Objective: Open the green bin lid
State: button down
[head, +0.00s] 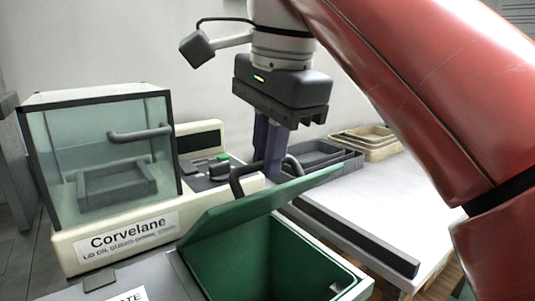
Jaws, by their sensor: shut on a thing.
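The green bin (270,262) is at the bottom middle of the head view, and its dark green inside shows. Its green lid (250,207) is raised and tilted over the back of the opening, standing partly open. My gripper (268,160) points down just behind the lid's upper edge. Its bluish fingers are shut on the lid handle (238,181), a dark curved bar partly hidden by the lid. The fingertips and their exact contact with the handle are hidden.
A clear-sided case with a dark frame (100,158) and grey handle stands left on a cream base labelled "Corvelane". A small control panel (208,165) sits behind the lid. Dark and tan trays (368,143) lie at the back right.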

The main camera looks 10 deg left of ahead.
jog(key=shift+w+a+f, duration=0.2)
jog(key=shift+a+f, duration=0.1)
jog(key=c, duration=1.7)
grip_release()
jog(key=shift+w+a+f, duration=0.1)
jog(key=shift+w+a, duration=0.05)
jog(key=shift+o, duration=1.1)
jog(key=shift+r, duration=0.2)
